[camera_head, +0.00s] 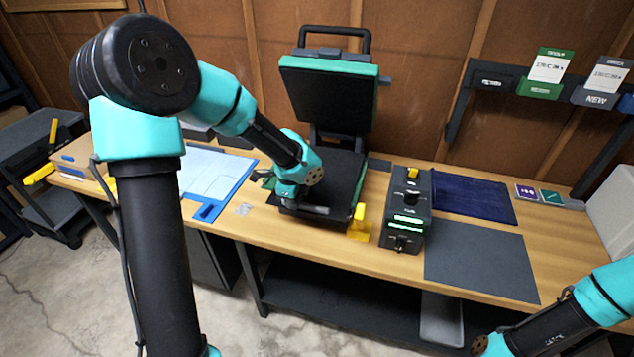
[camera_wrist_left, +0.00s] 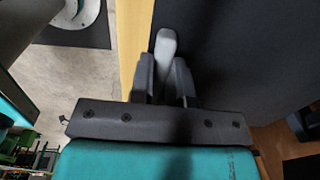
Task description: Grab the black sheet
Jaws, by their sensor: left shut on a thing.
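A black flat sheet-like surface (camera_head: 345,178) lies on the lower bed of the open press, and I cannot tell sheet from bed there. My left gripper (camera_head: 316,210) is low at its front left edge. In the left wrist view, the jaws (camera_wrist_left: 165,78) are closed around a light grey rounded piece (camera_wrist_left: 166,44), beside the edge of a wide dark surface (camera_wrist_left: 235,50). Whether the dark edge is also between the jaws is hidden. A dark grey sheet (camera_head: 480,262) lies flat at the table's front right. My right arm enters at lower right, its gripper out of frame.
The press's raised upper plate (camera_head: 332,95) stands behind my left gripper. A yellow piece (camera_head: 359,225) and a black box with green displays (camera_head: 405,215) stand right of it. A dark blue sheet (camera_head: 470,197) lies behind the grey one. A blue-edged board (camera_head: 208,213) is at left.

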